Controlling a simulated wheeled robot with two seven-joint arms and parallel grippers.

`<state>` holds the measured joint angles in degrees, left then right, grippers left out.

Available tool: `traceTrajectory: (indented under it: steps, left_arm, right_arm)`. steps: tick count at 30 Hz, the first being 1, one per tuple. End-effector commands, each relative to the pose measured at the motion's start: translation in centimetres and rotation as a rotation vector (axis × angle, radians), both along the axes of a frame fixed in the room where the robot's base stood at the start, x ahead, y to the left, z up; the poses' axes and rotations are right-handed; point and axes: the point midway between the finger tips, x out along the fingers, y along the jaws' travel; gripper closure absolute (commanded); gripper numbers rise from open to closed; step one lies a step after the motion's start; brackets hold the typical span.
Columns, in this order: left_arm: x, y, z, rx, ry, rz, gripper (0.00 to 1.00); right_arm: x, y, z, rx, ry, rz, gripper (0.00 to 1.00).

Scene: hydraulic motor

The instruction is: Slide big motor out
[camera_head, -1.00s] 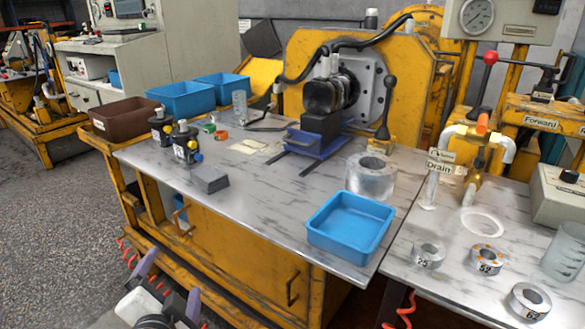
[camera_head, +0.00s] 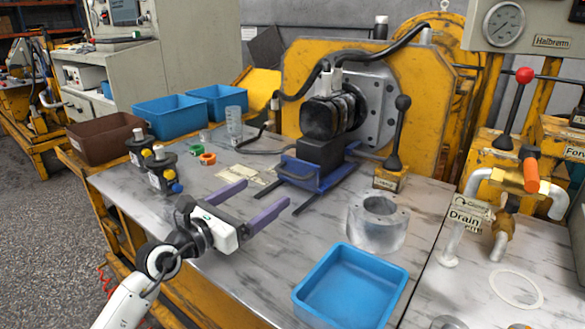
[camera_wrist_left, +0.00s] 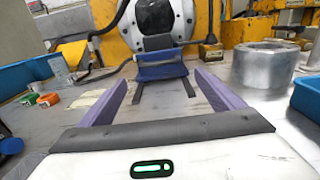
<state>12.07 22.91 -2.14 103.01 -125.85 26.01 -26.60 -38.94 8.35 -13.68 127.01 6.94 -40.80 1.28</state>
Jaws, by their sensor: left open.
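The big motor (camera_head: 322,118) is a black body on a dark block. It stands on a blue sled (camera_head: 318,174) with two dark rails, in front of a round grey flange (camera_head: 376,105). In the left wrist view, the motor's dark lower part (camera_wrist_left: 157,43) shows above the sled (camera_wrist_left: 160,71). My left gripper (camera_head: 266,192) is open, with two purple fingers spread above the table toward the sled. In the left wrist view the fingertips (camera_wrist_left: 158,80) straddle the rails, short of the sled, with nothing held between them. My right gripper is out of view.
An empty blue tray (camera_head: 350,290) and a metal ring (camera_head: 378,222) stand to the right. Two small black motors (camera_head: 160,168) stand to the left. A black hose (camera_head: 395,44) arches above the motor. A black-knobbed lever (camera_head: 398,135) stands right of the sled.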

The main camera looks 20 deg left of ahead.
Motion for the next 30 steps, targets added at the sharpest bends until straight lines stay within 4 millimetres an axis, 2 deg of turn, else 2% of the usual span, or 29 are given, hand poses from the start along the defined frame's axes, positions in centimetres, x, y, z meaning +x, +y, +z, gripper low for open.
traceTrajectory:
  steps: [5,18,24,30]
  left_arm:
    - [1.4,-0.5,-0.1,0.002,0.0,0.0,0.13]
    - [8.4,-3.1,-0.2,0.001,0.0,-0.001,0.13]
    - [9.6,-3.5,-0.1,0.002,0.0,0.0,0.13]
    - [9.7,-3.5,0.0,0.001,0.001,0.0,0.13]
  right_arm:
    - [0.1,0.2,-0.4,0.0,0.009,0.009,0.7]
    - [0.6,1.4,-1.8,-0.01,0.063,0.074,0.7]
    - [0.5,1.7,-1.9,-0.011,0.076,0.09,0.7]
    - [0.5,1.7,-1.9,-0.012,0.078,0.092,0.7]
